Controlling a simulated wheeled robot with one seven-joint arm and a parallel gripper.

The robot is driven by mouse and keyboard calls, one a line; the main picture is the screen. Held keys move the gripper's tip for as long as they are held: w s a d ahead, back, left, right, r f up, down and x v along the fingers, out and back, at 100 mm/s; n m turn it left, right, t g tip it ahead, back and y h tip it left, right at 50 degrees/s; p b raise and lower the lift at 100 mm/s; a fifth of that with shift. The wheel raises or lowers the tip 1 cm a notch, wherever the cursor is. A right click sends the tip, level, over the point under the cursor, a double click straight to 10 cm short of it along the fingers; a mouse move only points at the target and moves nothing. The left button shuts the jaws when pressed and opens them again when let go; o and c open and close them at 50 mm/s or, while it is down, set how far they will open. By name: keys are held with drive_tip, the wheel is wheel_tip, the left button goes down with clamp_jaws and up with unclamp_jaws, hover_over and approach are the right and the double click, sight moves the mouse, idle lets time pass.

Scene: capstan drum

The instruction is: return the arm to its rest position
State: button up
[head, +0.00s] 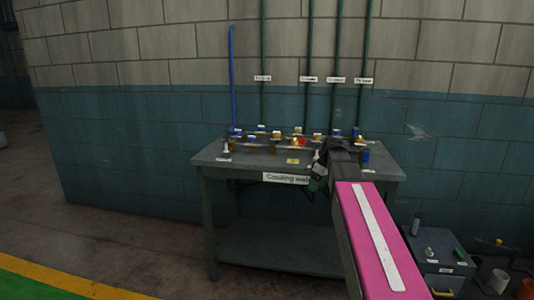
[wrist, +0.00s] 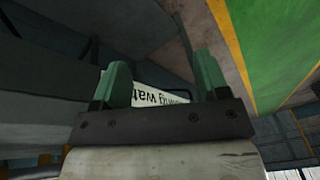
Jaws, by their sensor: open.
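My arm (head: 374,240), pink with a white stripe, reaches from the lower right of the head view toward the bench. My gripper (head: 314,184) is at the bench's front edge, beside the "Cooling water" sign (head: 285,178). In the wrist view my gripper (wrist: 163,80) shows two green fingers spread apart with nothing held between them. Part of the sign (wrist: 160,96) shows upside down behind the fingers. I cannot tell whether the gripper touches the bench or the sign.
The grey bench (head: 232,168) carries a row of pipe fittings and valves (head: 275,135), with upright pipes (head: 263,55) on the wall behind. A grey cabinet (head: 440,255) and an orange container (head: 525,289) stand at the lower right. The floor (head: 120,240) left of the bench is clear.

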drive_tip(key=s+a+f+m+h, duration=0.1)
drive_tip(key=s+f+m, duration=0.3)
drive_tip(key=s+f, duration=0.5)
drive_tip(key=s+a+f+m+h, duration=0.1)
drive_tip(key=s+f+m, duration=0.4)
drive_tip(key=s+f, duration=0.4)
wheel_tip(320, 180, down, 6)
drive_tip(key=shift+s+r+m+h, duration=0.1)
drive_tip(key=shift+s+m+h, duration=0.1)
drive_tip(key=shift+m+h, duration=0.15)
